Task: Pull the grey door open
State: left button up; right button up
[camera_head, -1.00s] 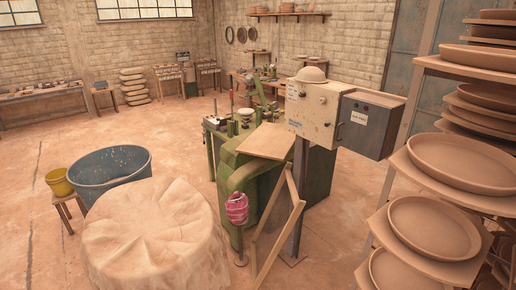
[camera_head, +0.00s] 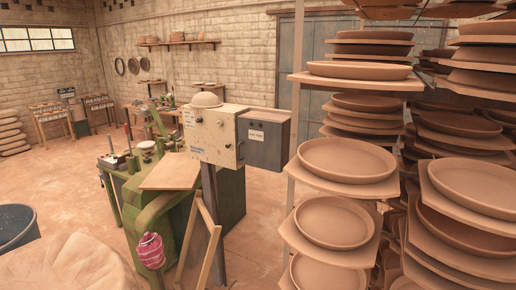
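A large grey door (camera_head: 318,42) is in the back wall, right of centre. It looks shut, with upright panels. Its lower part and right side are hidden behind a rack of clay plates. I cannot make out a handle. Neither of my grippers shows in this view.
The rack (camera_head: 295,130) of stacked clay plates fills the right side, between me and the door. A green machine (camera_head: 160,210) with a beige control box (camera_head: 212,135) and grey box (camera_head: 264,142) stands left of centre. A cloth-covered round (camera_head: 70,265) and blue tub (camera_head: 17,226) are lower left.

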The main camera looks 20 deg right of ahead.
aim_at(260, 144)
jog(key=u, duration=0.25)
jog(key=i, duration=1.65)
jog(key=z, duration=0.35)
